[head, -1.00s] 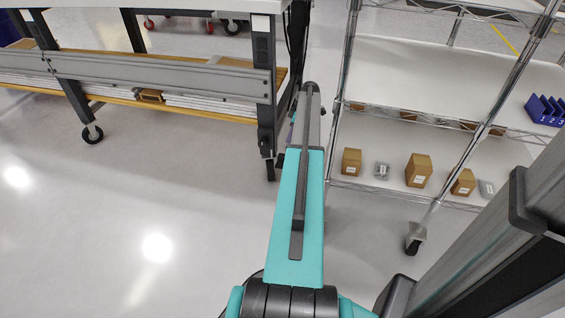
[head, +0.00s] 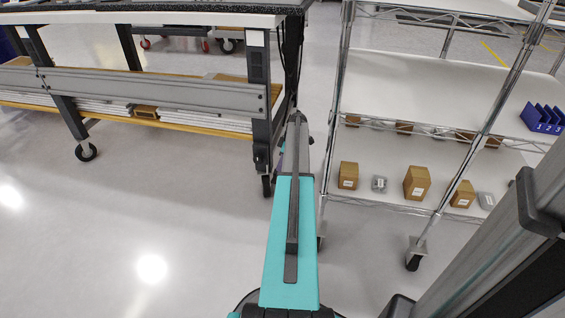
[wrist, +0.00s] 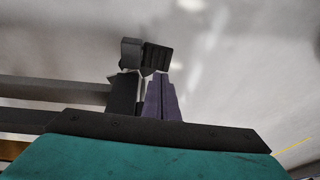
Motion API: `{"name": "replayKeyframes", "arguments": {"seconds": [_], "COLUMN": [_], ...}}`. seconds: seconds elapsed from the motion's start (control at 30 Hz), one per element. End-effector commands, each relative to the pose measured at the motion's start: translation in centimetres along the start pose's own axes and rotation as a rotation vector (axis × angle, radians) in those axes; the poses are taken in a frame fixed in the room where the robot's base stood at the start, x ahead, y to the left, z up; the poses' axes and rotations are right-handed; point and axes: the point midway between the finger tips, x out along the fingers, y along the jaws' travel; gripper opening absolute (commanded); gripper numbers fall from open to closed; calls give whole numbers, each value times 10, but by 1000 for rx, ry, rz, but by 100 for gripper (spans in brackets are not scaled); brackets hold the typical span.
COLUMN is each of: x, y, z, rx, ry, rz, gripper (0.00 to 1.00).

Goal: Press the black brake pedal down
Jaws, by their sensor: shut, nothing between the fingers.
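In the wrist view, a black ribbed block (wrist: 157,58), which looks like the brake pedal, lies just past my fingertips. It sits beside a grey block (wrist: 130,48) and a dark part with pale edges (wrist: 124,92), apparently the caster. My gripper (wrist: 160,77) shows as two purple-grey fingers pressed together, with nothing between them. The tips appear at the near edge of the black block; whether they touch it I cannot tell. In the head view my teal arm reaches toward the workbench's near right leg (head: 259,90). It hides the pedal and most of my gripper there.
The workbench (head: 160,92) stands at left on legs with casters (head: 86,152). At right is a wire shelf rack (head: 400,90) with cartons (head: 417,183) and a blue bin (head: 543,118); its caster (head: 414,255) is near my arm. The floor at left is clear.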

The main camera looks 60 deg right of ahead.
Motion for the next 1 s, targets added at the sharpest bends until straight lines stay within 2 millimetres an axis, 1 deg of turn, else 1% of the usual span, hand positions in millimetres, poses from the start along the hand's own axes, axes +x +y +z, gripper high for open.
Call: {"name": "replayKeyframes", "arguments": {"seconds": [0.03, 0.1, 0.3, 0.4, 0.6, 0.87, 0.9, 1.0], "x": [12, 22, 44, 51, 57, 56, 57, 56], "y": [0, 0, -4, -6, -6, -6, -11, -7], "z": [1, 0, 7, 9, 11, 11, 9, 12], "rx": [0, -1, 0, 0, 0, 0, -2, 0], "ry": [0, 0, 0, 0, 0, 0, 0, 0], "rz": [-1, -1, 0, -1, 0, 0, 0, 2], "gripper": [0, 0, 0, 0, 0, 0, 0, 0]}}
